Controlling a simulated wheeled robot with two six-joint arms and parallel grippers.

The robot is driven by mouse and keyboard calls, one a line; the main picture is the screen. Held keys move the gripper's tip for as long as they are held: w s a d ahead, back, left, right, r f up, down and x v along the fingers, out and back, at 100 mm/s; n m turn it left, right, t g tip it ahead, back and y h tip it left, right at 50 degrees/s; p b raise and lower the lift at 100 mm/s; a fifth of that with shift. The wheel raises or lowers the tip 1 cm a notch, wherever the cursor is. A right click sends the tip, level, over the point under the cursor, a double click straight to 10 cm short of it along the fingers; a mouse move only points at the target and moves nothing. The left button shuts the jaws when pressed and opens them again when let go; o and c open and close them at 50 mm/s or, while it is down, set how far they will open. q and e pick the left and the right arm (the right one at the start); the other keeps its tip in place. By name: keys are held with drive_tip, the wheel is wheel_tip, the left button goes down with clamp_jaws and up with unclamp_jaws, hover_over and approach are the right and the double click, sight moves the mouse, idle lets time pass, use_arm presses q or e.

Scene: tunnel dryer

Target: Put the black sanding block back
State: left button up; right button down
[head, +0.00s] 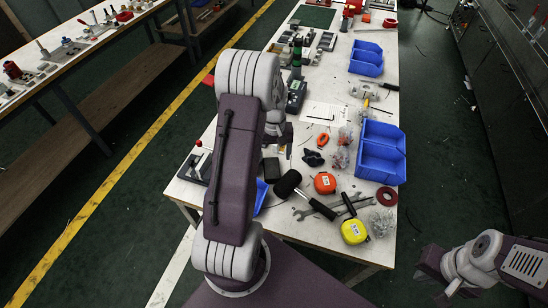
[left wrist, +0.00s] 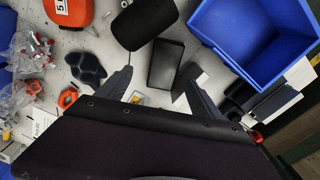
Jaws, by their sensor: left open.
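The black sanding block (head: 271,170) lies on the white bench just right of my left arm in the head view. In the left wrist view a dark rectangular block (left wrist: 166,64), which looks like the same one, lies between and beyond the fingertips. My left gripper (left wrist: 158,78) is open with nothing between its fingers; in the head view it is mostly hidden by my arm. My right gripper (head: 437,270) is off the bench at the lower right; its jaw opening is unclear.
A black-headed mallet (head: 288,184), orange tape measure (head: 325,183), yellow tape measure (head: 354,231) and wrenches crowd the near bench. A blue bin (left wrist: 235,40) stands close right of the block in the wrist view. Blue bins (head: 381,165) line the right edge. Dark clamp-like parts lie nearby.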

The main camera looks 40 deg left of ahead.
use_arm(q)
wheel_tip(320, 180, up, 10)
drive_tip(key=s+d+f+m, duration=0.1)
drive_tip(key=s+d+m, duration=0.3)
drive_tip(key=s+d, duration=0.2)
drive_tip(key=s+d+f+m+t, duration=0.1)
drive_tip(key=s+d+f+m, duration=0.1)
drive_tip(key=s+d, duration=0.4)
drive_tip(key=d+m+p, duration=0.1)
drive_tip(key=d, duration=0.3)
drive_tip(key=shift+d+f+m, duration=0.15)
drive_tip(key=shift+f+m, duration=0.1)
drive_tip(key=shift+m, duration=0.15)
